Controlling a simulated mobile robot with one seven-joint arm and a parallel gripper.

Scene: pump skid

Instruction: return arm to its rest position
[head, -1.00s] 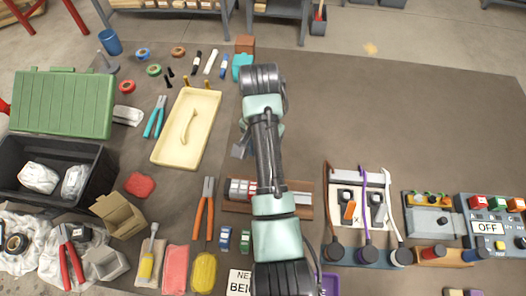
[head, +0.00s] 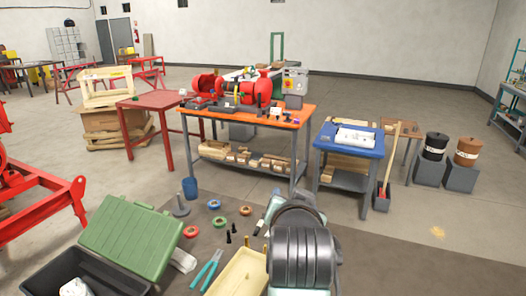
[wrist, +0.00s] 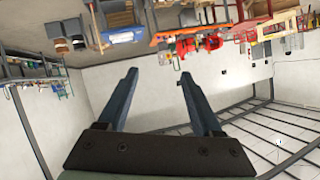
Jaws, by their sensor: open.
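My arm rises at the bottom middle of the head view, its dark ribbed joint close to the camera. My gripper is not visible in the head view. In the wrist view my gripper (wrist: 160,98) shows two dark blue fingers set wide apart with nothing between them. It points out into the open room, and the room appears upside down there. The fingers touch nothing.
Below lies a mat with a green case lid (head: 131,238), a cream tray (head: 240,274), blue pliers (head: 206,271) and tape rolls. Beyond stand an orange workbench (head: 290,118) with red pump parts, a blue cart (head: 349,146) and a red table (head: 155,99). Open floor lies right.

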